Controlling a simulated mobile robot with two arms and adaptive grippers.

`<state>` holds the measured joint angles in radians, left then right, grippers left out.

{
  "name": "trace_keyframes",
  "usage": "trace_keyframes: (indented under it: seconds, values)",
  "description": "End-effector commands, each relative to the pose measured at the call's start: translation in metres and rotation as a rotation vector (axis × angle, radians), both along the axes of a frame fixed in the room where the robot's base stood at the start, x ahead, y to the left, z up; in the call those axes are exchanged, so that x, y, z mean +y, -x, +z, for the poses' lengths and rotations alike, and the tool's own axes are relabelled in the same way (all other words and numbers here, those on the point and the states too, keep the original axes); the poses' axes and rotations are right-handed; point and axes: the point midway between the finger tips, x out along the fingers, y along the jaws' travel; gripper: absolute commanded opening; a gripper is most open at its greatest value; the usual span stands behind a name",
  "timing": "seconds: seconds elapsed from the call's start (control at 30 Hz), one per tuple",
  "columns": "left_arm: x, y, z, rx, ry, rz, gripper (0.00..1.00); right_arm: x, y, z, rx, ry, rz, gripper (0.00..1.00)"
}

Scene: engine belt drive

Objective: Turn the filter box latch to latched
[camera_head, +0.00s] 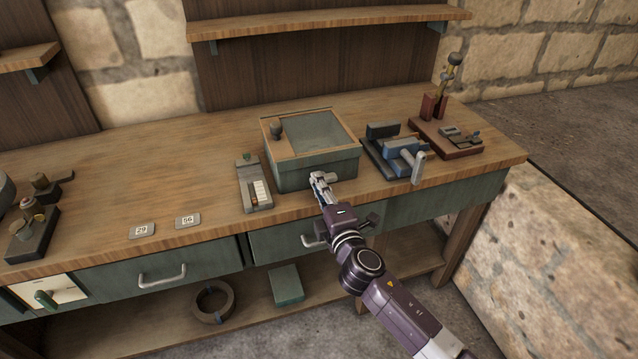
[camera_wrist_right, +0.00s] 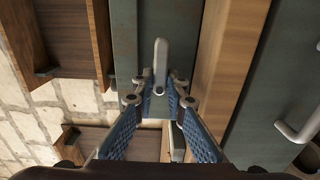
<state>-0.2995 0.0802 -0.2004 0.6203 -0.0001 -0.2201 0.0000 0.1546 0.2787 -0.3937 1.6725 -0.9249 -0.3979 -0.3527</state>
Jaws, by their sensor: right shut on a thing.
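The filter box (camera_head: 317,168) is a grey-green box with a wood-framed lid, standing on the bench near its front edge. Its latch (camera_wrist_right: 160,62) is a light grey lever on the box's front face, and it also shows small in the head view (camera_head: 331,177). My right gripper (camera_head: 320,183) reaches the box front from below. In the wrist view the blue-padded fingers of this gripper (camera_wrist_right: 161,88) are closed on the latch's lower end. The free end of the lever sticks out past the fingertips. My left gripper is not in view.
A blue vise (camera_head: 403,153) with a grey handle stands right of the box. A small slotted device (camera_head: 255,187) stands close on its left. Number cards (camera_head: 187,221) lie on the clear bench at left. Drawer handles (camera_head: 162,276) stick out below the bench top (camera_head: 105,190).

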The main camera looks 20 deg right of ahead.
Motion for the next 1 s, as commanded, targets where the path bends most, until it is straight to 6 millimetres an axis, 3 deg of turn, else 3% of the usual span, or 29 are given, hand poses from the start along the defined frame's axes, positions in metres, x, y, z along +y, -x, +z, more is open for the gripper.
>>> trace_keyframes:
  seconds: [0.5,0.53,0.67,1.0]
  values:
    - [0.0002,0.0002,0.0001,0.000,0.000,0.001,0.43,0.0005,0.0002,-0.0011,0.000,0.019,0.001,0.00]
    - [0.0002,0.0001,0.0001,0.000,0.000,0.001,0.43,0.0005,0.0002,-0.0011,0.000,0.019,0.001,0.15]
    - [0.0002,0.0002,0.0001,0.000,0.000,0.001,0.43,0.0003,0.0002,-0.0010,0.000,0.018,0.001,0.30]
    - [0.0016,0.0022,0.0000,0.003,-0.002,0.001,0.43,0.0001,0.0029,-0.0010,0.000,0.016,0.000,0.30]
